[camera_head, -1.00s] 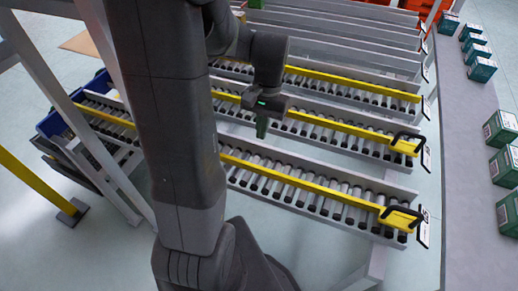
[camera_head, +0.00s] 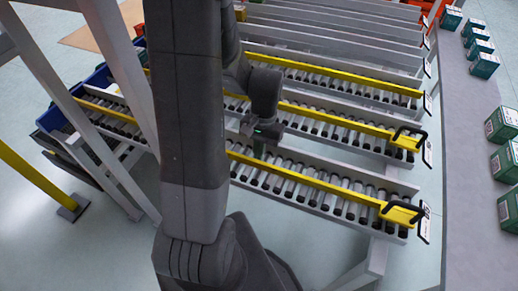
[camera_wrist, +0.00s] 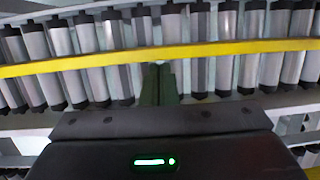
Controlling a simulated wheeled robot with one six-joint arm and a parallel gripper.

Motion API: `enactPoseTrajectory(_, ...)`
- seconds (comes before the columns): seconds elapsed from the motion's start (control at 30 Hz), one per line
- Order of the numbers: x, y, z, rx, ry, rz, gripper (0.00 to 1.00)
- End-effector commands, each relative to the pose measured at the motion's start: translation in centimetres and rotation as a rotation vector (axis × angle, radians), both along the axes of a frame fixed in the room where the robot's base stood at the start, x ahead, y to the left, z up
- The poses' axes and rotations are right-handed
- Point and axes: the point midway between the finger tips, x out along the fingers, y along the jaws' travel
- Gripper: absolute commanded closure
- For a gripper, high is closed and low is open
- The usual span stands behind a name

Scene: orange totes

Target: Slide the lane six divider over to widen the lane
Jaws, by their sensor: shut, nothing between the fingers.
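Yellow dividers run lengthwise over the roller lanes. The nearest divider (camera_head: 320,185) ends at the right in a yellow block with a black handle (camera_head: 402,211). The divider behind it (camera_head: 345,123) has a similar handle (camera_head: 408,140). I cannot read which lane is six. My gripper (camera_head: 259,152) is shut and empty, pointing down over the nearest lane close to its divider. In the wrist view the closed green fingertips (camera_wrist: 158,68) are right at the near edge of a yellow divider (camera_wrist: 225,49). Whether they touch it is unclear. My arm hides the dividers' left-middle stretch.
Grey lane rails (camera_head: 345,160) separate the lanes. A blue bin (camera_head: 58,118) stands at the left end. A grey conveyor or bench (camera_head: 465,150) with green boxes (camera_head: 501,125) runs along the right. Frame posts stand at left; open floor lies in front.

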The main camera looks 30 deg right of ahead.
Motion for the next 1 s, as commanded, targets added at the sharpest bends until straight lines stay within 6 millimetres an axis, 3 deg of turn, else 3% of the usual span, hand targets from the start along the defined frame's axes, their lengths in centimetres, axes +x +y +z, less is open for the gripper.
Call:
enactPoseTrajectory(0.13,-0.4,0.5,0.0,0.0,0.0,0.0,1.0)
enactPoseTrajectory(0.43,-3.0,3.8,0.0,-0.001,-0.001,0.001,1.0)
enactPoseTrajectory(1.0,-3.2,4.1,0.5,0.003,0.004,0.0,1.0)
